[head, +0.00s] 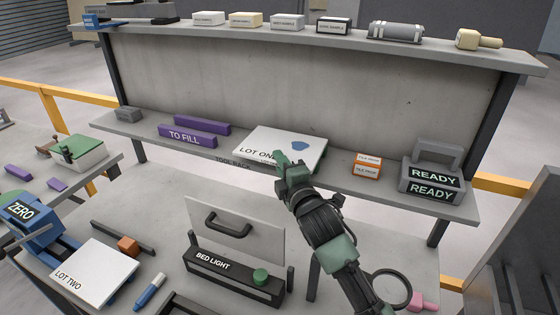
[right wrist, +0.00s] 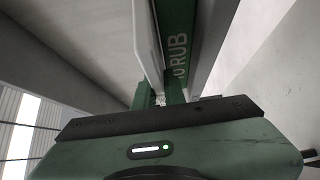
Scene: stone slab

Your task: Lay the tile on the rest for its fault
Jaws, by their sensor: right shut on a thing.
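A white tile marked LOT ONE (head: 267,142), with a blue patch on its face, lies on the middle of the lower shelf. My right gripper (head: 284,162) is shut on its near edge. In the right wrist view the tile's edge (right wrist: 146,40) shows beside a green bar (right wrist: 178,45) whose lettering partly reads RUB. The head view hides this bar, and I cannot tell whether the tile touches it. Purple bars marked TO FILL (head: 187,137) lie left of the tile. A grey holder marked READY (head: 432,183) stands at the right. My left gripper is not in view.
Orange-and-white TILE PROP boxes (head: 366,168) sit between tile and READY holder. A white LOT TWO tile (head: 96,275) lies at lower left near a blue ZERO device (head: 28,222). A BED LIGHT unit (head: 235,275) stands in front. Small boxes line the upper shelf (head: 300,40).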

